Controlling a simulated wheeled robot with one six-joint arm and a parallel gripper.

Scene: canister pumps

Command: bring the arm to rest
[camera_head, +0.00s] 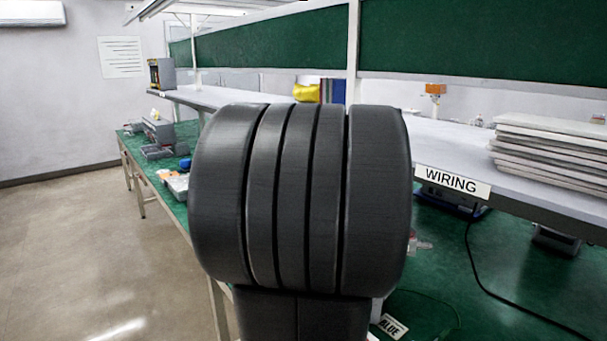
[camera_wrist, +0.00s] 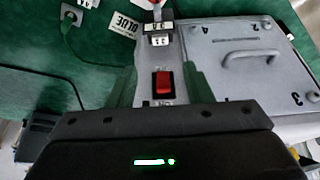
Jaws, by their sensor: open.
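My gripper (camera_wrist: 158,70) shows in the wrist view as a dark body with a green light along the bottom edge and two greenish fingers spread apart. It is open, with nothing seen held between the fingers. Past the fingers is a grey unit with a red rocker switch (camera_wrist: 162,83). I cannot tell how far the fingers are from it. In the head view, my own dark, ribbed arm fills the middle and hides the bench behind it. My gripper does not show there.
A grey panel (camera_wrist: 232,86) with a handle and numbers lies right of the switch. A BLUE label (camera_wrist: 125,25) lies on the green bench top. In the head view, a shelf marked WIRING (camera_head: 452,181) holds stacked boards (camera_head: 548,150) at right. Open floor (camera_head: 75,250) lies left.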

